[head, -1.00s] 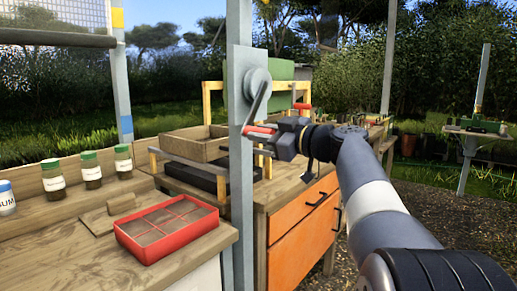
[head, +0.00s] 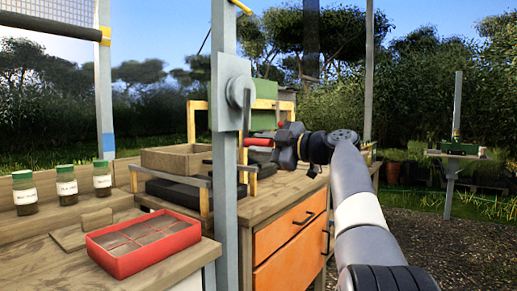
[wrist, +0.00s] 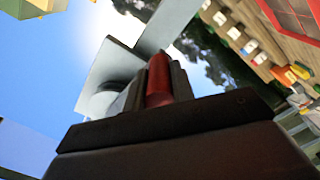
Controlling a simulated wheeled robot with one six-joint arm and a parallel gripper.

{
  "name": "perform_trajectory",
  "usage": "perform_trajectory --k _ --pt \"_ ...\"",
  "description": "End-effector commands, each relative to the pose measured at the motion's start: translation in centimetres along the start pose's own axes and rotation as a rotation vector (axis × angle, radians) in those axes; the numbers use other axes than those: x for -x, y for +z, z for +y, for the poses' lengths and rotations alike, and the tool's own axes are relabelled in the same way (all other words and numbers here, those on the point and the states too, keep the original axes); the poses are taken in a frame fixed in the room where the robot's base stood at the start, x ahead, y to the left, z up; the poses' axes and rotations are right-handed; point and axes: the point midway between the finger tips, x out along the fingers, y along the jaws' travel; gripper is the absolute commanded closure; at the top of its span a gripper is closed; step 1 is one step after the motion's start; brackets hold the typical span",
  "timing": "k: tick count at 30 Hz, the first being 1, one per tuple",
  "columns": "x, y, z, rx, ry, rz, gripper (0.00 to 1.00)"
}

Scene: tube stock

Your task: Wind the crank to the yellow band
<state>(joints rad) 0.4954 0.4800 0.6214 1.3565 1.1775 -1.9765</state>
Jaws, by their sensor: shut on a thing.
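The crank has a round grey hub (head: 240,92) on a plate on the near grey post, and a red handle (head: 258,141). My gripper (head: 276,143) is shut on the red handle, below and right of the hub. In the wrist view the handle (wrist: 158,82) stands between my fingers, with the hub (wrist: 108,97) behind. The yellow band (head: 105,36) is on the far left post, above a blue band (head: 107,141). The dark bar (head: 48,26) under the mesh screen has its right end level with the yellow band, as far as this angle shows.
A red tray (head: 143,270) and several green-lidded jars (head: 67,186) stand on the left bench. A wooden box (head: 180,159) sits behind. The orange-drawer cabinet (head: 290,238) is below my arm. Gravel lies open at the right.

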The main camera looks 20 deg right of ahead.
Motion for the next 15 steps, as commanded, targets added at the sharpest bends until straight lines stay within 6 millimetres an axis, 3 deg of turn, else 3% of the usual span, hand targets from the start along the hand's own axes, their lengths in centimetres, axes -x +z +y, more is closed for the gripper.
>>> perform_trajectory --k 14,15 --pt "0.08 0.44 0.28 0.011 0.006 -0.009 1.00" --pt "0.09 0.42 0.28 0.011 0.006 -0.008 0.73"
